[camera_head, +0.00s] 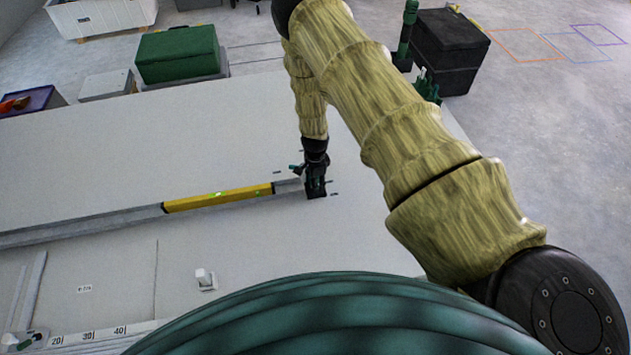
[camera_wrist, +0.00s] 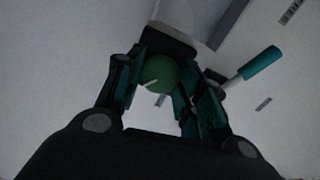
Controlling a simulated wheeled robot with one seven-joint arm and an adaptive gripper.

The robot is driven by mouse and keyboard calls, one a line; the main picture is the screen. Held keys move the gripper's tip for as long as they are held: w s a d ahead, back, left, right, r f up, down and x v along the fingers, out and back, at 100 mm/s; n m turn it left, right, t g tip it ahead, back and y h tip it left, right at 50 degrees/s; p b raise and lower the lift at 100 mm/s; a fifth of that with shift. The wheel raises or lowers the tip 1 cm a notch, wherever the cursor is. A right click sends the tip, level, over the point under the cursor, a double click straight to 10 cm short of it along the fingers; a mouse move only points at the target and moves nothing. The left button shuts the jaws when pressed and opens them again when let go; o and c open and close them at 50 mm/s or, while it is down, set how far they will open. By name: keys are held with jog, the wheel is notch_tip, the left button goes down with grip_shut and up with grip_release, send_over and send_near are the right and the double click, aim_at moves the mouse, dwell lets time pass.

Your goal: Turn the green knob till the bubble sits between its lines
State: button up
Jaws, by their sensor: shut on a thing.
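The green knob (camera_wrist: 160,73) shows in the wrist view as a round green cap with a pale line across it. My gripper (camera_wrist: 158,84) has its fingers on both sides of the knob, shut on it. In the head view my gripper (camera_head: 314,180) points down at the right end of a grey rail and hides the knob. A yellow spirit level (camera_head: 218,197) lies along the rail. Its small bright green vial shows near the middle, but the bubble and its lines are too small to tell.
A teal-handled lever (camera_wrist: 260,63) sticks out right of my gripper in the wrist view. The grey rail (camera_head: 90,226) crosses the pale panel (camera_head: 180,135). A small white block (camera_head: 205,279) stands nearer. A green box (camera_head: 178,54) and a black box (camera_head: 447,48) stand behind.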

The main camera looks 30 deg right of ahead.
jog(key=n, duration=0.3)
jog(key=shift+n, duration=2.1)
jog(key=shift+d, duration=0.1)
jog(key=o, duration=1)
notch_tip(320, 180, up, 12)
